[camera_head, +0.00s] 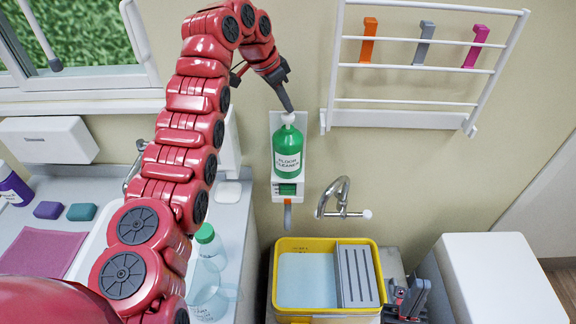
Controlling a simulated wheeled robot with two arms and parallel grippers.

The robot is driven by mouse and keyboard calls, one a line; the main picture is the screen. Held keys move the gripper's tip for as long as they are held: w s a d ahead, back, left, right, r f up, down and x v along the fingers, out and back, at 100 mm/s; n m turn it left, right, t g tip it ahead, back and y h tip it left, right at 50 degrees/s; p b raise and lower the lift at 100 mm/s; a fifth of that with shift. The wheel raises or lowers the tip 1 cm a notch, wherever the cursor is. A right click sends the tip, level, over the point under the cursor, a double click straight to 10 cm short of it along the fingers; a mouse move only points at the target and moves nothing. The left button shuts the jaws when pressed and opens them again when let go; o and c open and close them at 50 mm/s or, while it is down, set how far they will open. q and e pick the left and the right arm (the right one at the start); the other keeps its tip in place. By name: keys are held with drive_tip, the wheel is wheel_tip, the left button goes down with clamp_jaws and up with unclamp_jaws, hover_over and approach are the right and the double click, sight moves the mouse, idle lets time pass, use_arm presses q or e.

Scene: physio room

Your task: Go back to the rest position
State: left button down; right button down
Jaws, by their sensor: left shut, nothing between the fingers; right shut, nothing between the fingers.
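My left arm reaches up from the bottom left and bends over towards the wall. Its gripper (286,103) is shut with nothing in it. The fingertips point down at the white pump top (288,119) of a green floor cleaner bottle (287,152); they touch it or are just above it, I cannot tell which. The bottle stands upright in a white wall holder (275,122). My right gripper (408,297) is low, right of the yellow bucket, shut and empty. Most of its arm is out of view.
A yellow bucket (258,287) with pale liquid and a grey slotted insert stands below a wall tap (338,198). A white rack (510,45) hangs at upper right. A white box-shaped unit (503,280) is at lower right. The left counter (80,185) holds sponges, a cloth and a jug.

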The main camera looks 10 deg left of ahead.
use_arm(q)
drive_tip(key=shift+r, duration=0.2)
idle(0.4)
drive_tip(key=shift+f, duration=0.2)
drive_tip(key=shift+f+b, duration=1)
drive_tip(key=shift+f, duration=0.25)
drive_tip(key=shift+r+p, duration=0.65)
drive_tip(key=shift+r, duration=0.8)
wheel_tip(320, 180, up, 6)
drive_tip(key=p, duration=0.3)
drive_tip(key=shift+p, duration=0.35)
